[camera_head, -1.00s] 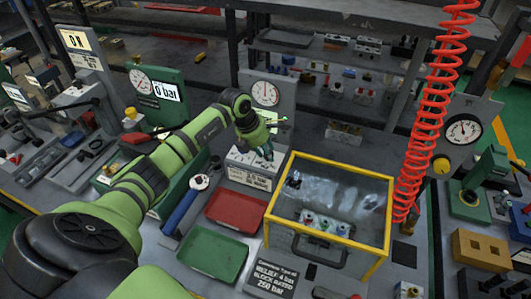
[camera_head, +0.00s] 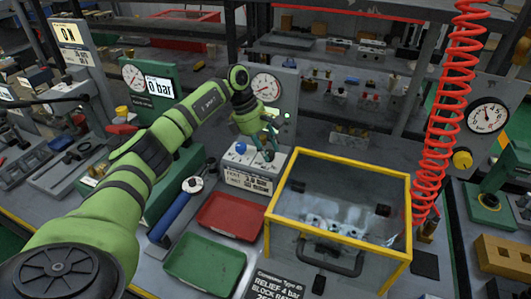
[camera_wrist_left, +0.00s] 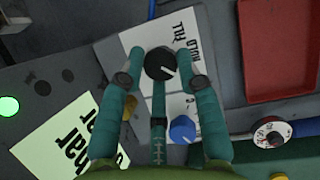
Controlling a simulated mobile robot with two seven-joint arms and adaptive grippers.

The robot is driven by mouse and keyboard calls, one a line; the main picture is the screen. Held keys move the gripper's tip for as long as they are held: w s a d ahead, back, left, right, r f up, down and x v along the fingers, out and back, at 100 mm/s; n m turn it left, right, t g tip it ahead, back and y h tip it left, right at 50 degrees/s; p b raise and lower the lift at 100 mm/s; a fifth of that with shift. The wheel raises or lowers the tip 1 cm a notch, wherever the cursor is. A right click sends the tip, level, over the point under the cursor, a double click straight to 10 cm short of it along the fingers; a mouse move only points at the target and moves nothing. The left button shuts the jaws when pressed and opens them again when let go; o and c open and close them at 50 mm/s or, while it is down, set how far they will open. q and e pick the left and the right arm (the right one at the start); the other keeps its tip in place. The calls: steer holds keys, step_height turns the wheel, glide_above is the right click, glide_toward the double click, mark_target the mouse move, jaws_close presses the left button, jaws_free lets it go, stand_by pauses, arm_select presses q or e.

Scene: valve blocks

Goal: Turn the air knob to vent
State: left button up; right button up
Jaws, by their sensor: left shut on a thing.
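My left gripper (camera_head: 267,145) reaches down to the white-topped panel block below a round gauge (camera_head: 266,87). In the left wrist view, my gripper (camera_wrist_left: 161,66) is shut on a black knob (camera_wrist_left: 160,62) with a white pointer mark, one finger on each side. The mark points to the lower right in that view. Printed words beside the knob appear to read HOLD and FILL. In the head view the black knob is hidden by the fingers. A blue knob (camera_head: 241,147) sits beside it, also in the wrist view (camera_wrist_left: 183,129). My right gripper is out of view.
A yellow-framed clear box (camera_head: 340,237) stands right of the panel. A red tray (camera_head: 230,216) and a green tray (camera_head: 205,264) lie in front. A red coiled hose (camera_head: 445,120) hangs at right.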

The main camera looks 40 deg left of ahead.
arm_select(q)
steer(key=shift+d, duration=0.25)
steer(key=shift+f, duration=0.1)
steer(key=o, duration=1.1)
steer(key=shift+m, duration=0.3)
steer(key=shift+a+r, duration=0.25)
steer(key=shift+r, duration=0.2)
steer(key=v, duration=1.1)
steer(key=shift+w+d+r, duration=0.1)
steer(key=shift+w+r, duration=0.05)
